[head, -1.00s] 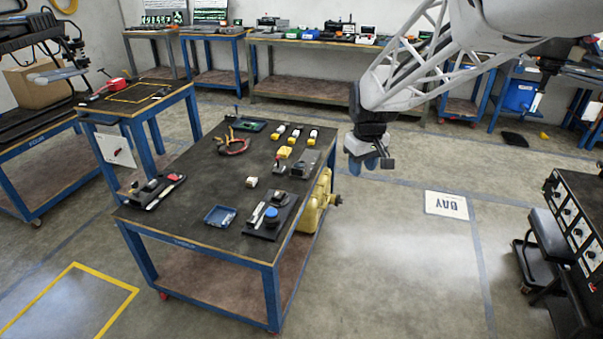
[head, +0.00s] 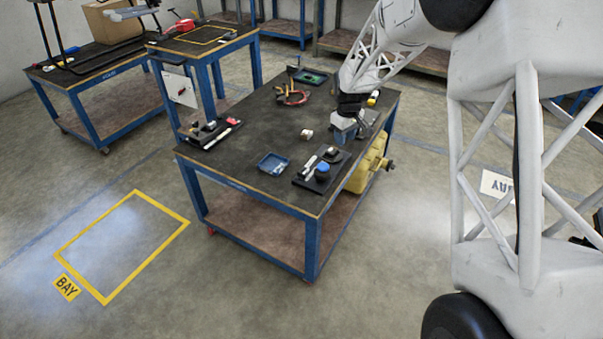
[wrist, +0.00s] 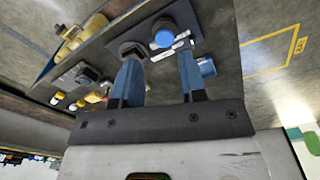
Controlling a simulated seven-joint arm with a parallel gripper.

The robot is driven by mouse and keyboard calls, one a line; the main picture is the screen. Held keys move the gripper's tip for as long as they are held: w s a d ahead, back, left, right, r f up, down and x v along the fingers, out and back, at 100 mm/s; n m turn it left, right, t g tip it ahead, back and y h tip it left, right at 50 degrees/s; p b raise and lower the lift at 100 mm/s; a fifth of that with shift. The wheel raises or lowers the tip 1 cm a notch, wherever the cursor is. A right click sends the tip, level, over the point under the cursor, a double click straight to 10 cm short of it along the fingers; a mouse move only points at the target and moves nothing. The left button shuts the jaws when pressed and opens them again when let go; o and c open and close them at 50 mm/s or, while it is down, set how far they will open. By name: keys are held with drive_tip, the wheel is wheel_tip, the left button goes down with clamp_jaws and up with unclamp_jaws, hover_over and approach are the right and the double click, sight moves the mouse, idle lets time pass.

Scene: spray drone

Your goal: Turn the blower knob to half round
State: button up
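A black panel (head: 307,183) lies near the front right of the workbench. It carries a blue round knob (head: 322,171), a dark knob (head: 332,152) and white pieces. No readable label shows which one is the blower knob. In the wrist view the blue knob (wrist: 163,38) and the dark knob (wrist: 131,50) show beyond my fingers. My gripper (head: 346,133) is above the right side of the bench, behind the panel in the head view. In the wrist view my gripper (wrist: 157,78) has its two blue fingers apart with nothing between them.
A yellow object (head: 367,165) is beside the bench's right side. The bench's middle is clear.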

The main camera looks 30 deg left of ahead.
sight(301, 173)
drive_tip(key=a+f+n, duration=0.1)
drive_tip(key=a+f, duration=0.4)
drive_tip(key=a+f+n, duration=0.1)
drive_tip(key=a+f, duration=0.4)
drive_tip(key=a+f+n, duration=0.1)
drive_tip(key=a+f, duration=0.4)
drive_tip(key=a, duration=0.1)
drive_tip(key=shift+s+f+g, duration=0.2)
drive_tip(key=shift+s+g, duration=0.1)
drive_tip(key=shift+s, duration=0.05)
drive_tip(key=shift+d+f, duration=0.1)
drive_tip(key=shift+f, duration=0.05)
drive_tip(key=shift+f, duration=3.75)
clamp_jaws()
